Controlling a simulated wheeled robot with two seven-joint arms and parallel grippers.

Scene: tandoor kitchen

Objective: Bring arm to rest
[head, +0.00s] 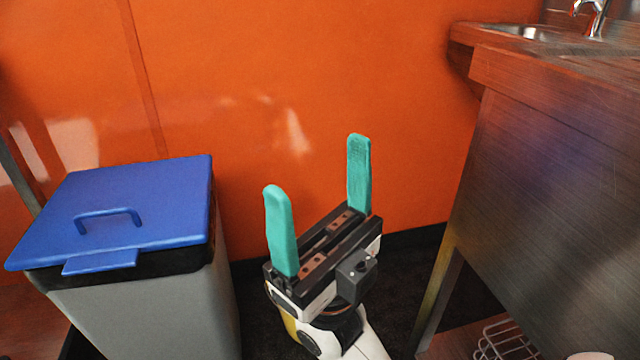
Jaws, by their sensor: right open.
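My right gripper (314,170) is in the lower middle of the head view. Its two teal fingers stand wide apart and point up, with nothing between them. The orange wall is behind it. The gripper is between the bin on the left and the steel counter on the right, and it appears apart from both. My left gripper is not in view.
A grey bin (150,310) with a closed blue lid (150,200) stands at the left. A steel counter (560,180) with a sink (525,32) and tap (592,15) is at the right. A wire rack (503,340) is low under it. Dark floor shows between.

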